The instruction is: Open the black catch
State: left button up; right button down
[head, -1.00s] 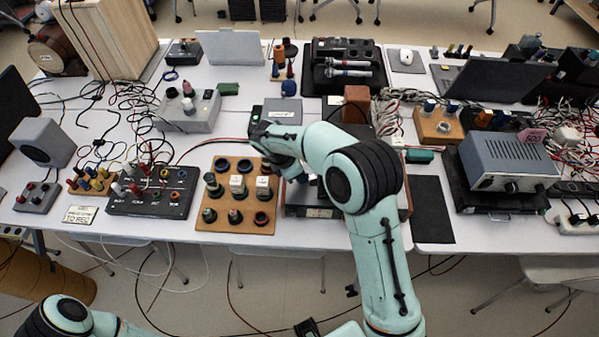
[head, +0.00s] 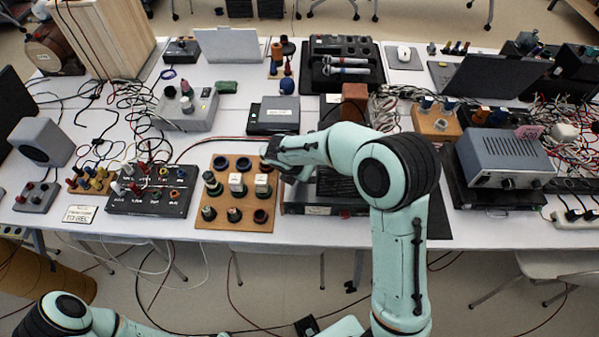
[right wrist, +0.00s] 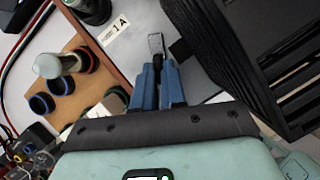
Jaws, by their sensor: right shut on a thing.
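My right gripper (right wrist: 159,78) has its blue fingers close together in the right wrist view. A small grey metal piece (right wrist: 156,44) shows at the fingertips, and a small black piece (right wrist: 181,50) lies beside the right finger. The black piece looks like the catch; the fingers partly hide it, so its position is hard to read. In the head view my right arm reaches in over the table, its hand (head: 276,157) beside the wooden board; the fingertips cannot be made out there. My left gripper is out of view; only left arm links show at lower left.
The wooden board (head: 205,224) with several round sockets and plugs is just left of the hand. A ridged black case (right wrist: 235,60) is close on the right in the wrist view. A grey instrument (head: 503,160) stands at right. Cables cover much of the table.

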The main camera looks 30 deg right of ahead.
dwell(0.5)
jog(key=c, duration=1.2)
grip_release()
jog(key=shift+r, duration=0.1)
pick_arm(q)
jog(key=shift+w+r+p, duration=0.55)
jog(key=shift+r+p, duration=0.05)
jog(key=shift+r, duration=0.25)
pick_arm(e)
jog(key=v, duration=1.3)
jog(key=shift+s+a, duration=0.1)
jog(key=shift+s, duration=0.05)
